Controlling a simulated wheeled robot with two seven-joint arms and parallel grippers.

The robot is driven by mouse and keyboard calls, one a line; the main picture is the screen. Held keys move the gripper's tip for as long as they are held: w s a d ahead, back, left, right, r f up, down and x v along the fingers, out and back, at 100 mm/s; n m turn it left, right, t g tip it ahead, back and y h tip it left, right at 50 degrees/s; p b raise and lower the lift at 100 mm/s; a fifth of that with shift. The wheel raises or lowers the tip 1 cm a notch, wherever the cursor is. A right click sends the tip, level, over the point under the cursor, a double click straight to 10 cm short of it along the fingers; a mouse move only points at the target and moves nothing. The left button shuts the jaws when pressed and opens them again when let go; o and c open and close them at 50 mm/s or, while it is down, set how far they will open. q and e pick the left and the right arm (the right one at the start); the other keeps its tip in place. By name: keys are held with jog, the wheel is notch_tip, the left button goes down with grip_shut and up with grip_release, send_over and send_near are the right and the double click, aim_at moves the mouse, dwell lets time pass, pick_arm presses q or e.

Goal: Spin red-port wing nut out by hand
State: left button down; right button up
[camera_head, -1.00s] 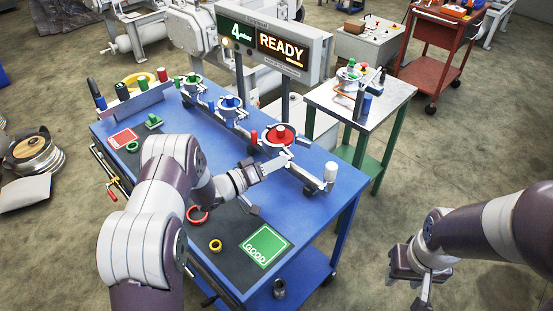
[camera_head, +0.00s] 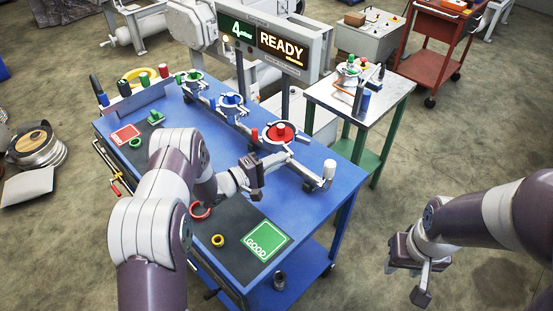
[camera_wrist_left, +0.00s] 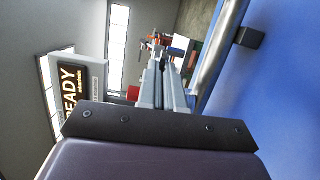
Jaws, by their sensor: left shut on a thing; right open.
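The red port (camera_head: 280,133) is a red round fitting with a metal clamp ring on the front right of the blue table's pipe. My left gripper (camera_head: 276,160) reaches in from the left, with its fingers at the clamp's near side, shut on what looks like the wing nut. The nut itself is hidden by the fingers and too small to make out. In the left wrist view the two grey fingers (camera_wrist_left: 165,88) run forward close together, with a red bit of the port (camera_wrist_left: 133,92) beside them. My right gripper (camera_head: 421,290) is open and empty, off the table at the right.
Blue (camera_head: 230,101) and green (camera_head: 193,77) ports stand further left along the pipe. A white-capped post (camera_head: 329,170) is right of the clamp. A green GOOD pad (camera_head: 265,240), a red ring (camera_head: 201,211) and a yellow ring (camera_head: 217,241) lie in front. The display (camera_head: 282,50) reads READY.

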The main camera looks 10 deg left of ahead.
pick_arm(q)
jog(key=shift+n, duration=0.3)
jog(key=c, duration=1.3)
grip_release()
jog(key=shift+w, duration=0.1)
jog(key=b+v, duration=0.2)
jog(key=v, duration=1)
jog(key=shift+s+a, duration=0.2)
jog(key=shift+a, duration=0.05)
